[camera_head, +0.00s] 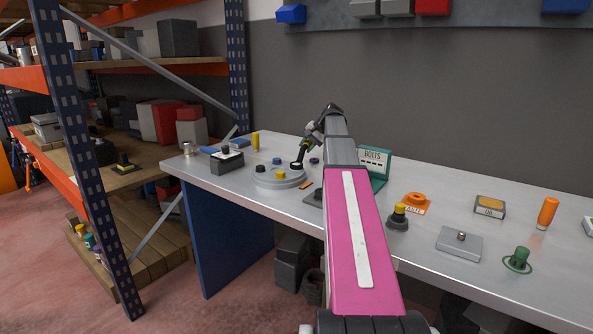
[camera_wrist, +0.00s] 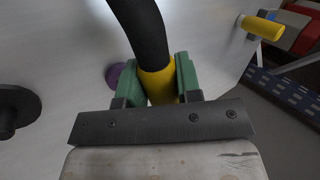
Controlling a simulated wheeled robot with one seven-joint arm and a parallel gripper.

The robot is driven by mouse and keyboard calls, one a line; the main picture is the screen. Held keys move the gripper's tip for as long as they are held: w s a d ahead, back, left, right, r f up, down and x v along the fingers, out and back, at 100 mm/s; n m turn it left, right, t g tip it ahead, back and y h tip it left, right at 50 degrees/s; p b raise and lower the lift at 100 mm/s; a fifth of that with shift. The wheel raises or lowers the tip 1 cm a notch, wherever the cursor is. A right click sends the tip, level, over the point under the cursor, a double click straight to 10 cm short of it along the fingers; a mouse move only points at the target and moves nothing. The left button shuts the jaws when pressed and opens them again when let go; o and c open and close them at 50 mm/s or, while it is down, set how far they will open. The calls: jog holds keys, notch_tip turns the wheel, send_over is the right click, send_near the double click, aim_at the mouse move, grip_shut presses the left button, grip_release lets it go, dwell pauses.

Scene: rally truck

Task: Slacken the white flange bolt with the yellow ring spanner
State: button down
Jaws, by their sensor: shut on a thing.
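My gripper (camera_head: 306,145) is over the far side of the round grey flange (camera_head: 280,183) on the bench. In the wrist view, its green jaws (camera_wrist: 162,82) are shut on the yellow part of the spanner (camera_wrist: 155,80), and a thick black length runs on beyond them. In the head view, the dark lower part of the spanner (camera_head: 301,157) slants down to the flange. A small white spot, probably the white bolt (camera_head: 296,164), shows at its lower end. I cannot tell whether the ring sits around the bolt. Yellow, blue and black bolts stand on the flange.
A purple piece (camera_head: 314,161) lies just right of the flange. A dark box (camera_head: 227,163) and a yellow cylinder (camera_head: 255,141) stand to its left. The green BOLTS holder (camera_head: 375,163) is behind my arm. An orange part (camera_head: 417,198) and other parts occupy the bench's right side.

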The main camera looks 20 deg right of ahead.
jog(key=shift+w+a+n+g+y, duration=0.15)
jog(key=shift+w+a+n+g, duration=0.15)
jog(key=shift+a+n, duration=0.2)
jog(key=shift+w+a+n+g+y, duration=0.15)
jog(key=shift+w+a+n+g, duration=0.1)
jog(key=shift+a+n, duration=0.2)
dwell(0.7)
jog(key=shift+w+a+n+g+y, duration=0.15)
jog(key=shift+w+a+n+g, duration=0.15)
jog(key=shift+a+n, duration=0.35)
jog(key=shift+w+a+n+g+y, duration=0.15)
jog(key=shift+a+n+g, duration=0.2)
jog(key=shift+a+n, duration=0.3)
dwell(0.9)
jog(key=shift+s+d+m+t, duration=0.2)
jog(key=shift+d+m+t, duration=0.1)
jog(key=shift+d+m, duration=0.2)
dwell(0.3)
jog(key=c, duration=1.5)
grip_release()
grip_shut()
grip_release()
grip_shut()
jog(key=shift+d, duration=0.15)
